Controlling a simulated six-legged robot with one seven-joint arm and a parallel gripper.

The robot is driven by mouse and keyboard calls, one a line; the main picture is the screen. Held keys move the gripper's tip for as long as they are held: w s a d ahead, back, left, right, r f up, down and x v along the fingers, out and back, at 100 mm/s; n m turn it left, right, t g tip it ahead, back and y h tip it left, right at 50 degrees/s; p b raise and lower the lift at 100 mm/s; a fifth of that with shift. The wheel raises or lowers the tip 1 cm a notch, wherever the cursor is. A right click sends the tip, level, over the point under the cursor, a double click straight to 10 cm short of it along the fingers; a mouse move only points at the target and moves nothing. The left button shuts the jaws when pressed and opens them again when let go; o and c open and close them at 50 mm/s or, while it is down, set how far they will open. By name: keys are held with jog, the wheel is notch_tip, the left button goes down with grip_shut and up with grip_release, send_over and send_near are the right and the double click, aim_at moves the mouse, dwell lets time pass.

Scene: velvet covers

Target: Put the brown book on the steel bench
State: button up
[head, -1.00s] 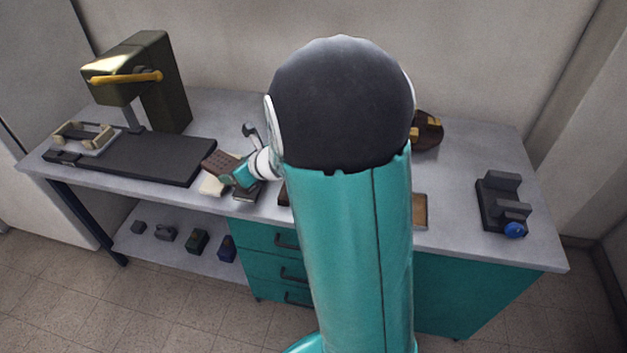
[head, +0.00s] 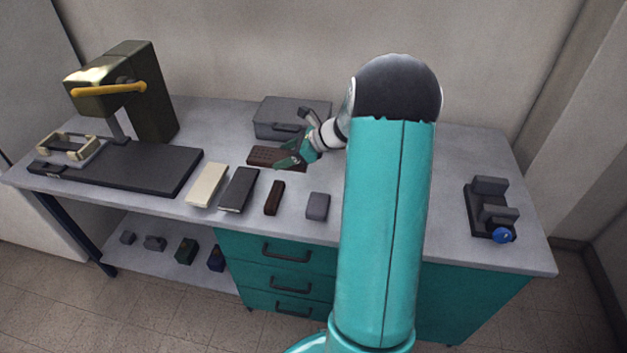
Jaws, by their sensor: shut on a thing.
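The brown book (head: 262,156) is a flat dark brown slab with rows of small marks on its top. It is in my gripper (head: 284,161), which is shut on its right end. The book is level, at or just above the steel bench (head: 345,180), in front of a grey case. I cannot tell whether it touches the bench top. The bench is a long grey top over teal drawers. My arm hides part of the bench right of the middle.
A cream book (head: 207,185), a black book (head: 239,189), a small brown block (head: 274,198) and a grey block (head: 318,206) lie along the front. The grey case (head: 290,118) stands behind. A press (head: 125,95) is at left, a vise-like tool (head: 492,210) at right.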

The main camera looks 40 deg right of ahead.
jog(key=d+f, duration=0.2)
jog(key=d, duration=0.1)
jog(key=s+d+f, duration=0.1)
jog(key=d+f, duration=0.2)
jog(key=d, duration=0.1)
jog(key=s+d+f, duration=0.1)
jog(key=d+f, duration=0.2)
jog(key=shift+s+d, duration=0.25)
jog(key=shift+d, duration=0.15)
jog(key=shift+d+f, duration=0.2)
jog(key=shift+f, duration=0.1)
jog(key=shift+s+d+f, duration=0.1)
jog(key=shift+d+f, duration=0.1)
jog(key=shift+f, duration=1.5)
jog(key=shift+f, duration=0.15)
jog(key=o, duration=1.2)
jog(key=shift+c, duration=0.2)
